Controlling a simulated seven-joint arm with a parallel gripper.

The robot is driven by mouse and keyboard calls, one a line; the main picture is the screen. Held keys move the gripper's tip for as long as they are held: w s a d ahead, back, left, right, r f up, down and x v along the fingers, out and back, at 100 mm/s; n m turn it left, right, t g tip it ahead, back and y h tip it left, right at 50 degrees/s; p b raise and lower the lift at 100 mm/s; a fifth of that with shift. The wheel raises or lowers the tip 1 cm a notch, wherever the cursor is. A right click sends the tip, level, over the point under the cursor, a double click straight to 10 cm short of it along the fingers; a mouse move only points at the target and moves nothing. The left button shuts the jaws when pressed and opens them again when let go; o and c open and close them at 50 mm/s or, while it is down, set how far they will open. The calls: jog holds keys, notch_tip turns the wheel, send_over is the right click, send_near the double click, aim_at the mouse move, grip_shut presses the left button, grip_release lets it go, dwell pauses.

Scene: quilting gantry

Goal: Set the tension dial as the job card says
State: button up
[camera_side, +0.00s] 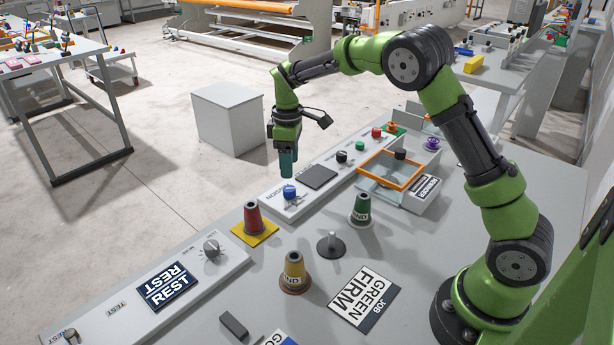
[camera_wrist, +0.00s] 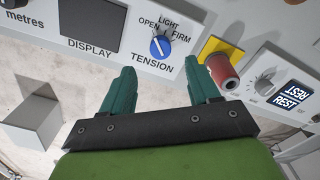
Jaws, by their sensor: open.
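The tension dial (camera_side: 289,191) is a blue knob on the grey console. In the wrist view the knob (camera_wrist: 160,47) has a white pointer mark and the labels OPEN, LIGHT and FIRM around it, with TENSION below. The mark seems to lean slightly left of straight up; its exact setting is hard to tell. The job card (camera_side: 365,298) lies on the table and reads JOB, GREEN, FIRM. My gripper (camera_side: 288,175) points down just above the dial, apart from it. Its teal fingers (camera_wrist: 160,68) are open and empty.
A dark display (camera_side: 320,177) and a black knob (camera_side: 342,157) sit along the console. A red cone (camera_side: 252,218), green cone (camera_side: 362,208) and yellow cone (camera_side: 294,271) stand nearby, with a pin on a black disc (camera_side: 331,246). An orange-rimmed box (camera_side: 374,180) is further right.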

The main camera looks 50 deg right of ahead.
aim_at(290, 189)
notch_tip(290, 189, down, 8)
jog(key=shift+f, duration=0.15)
dwell(0.3)
jog(key=c, duration=1)
jog(key=shift+c, duration=0.2)
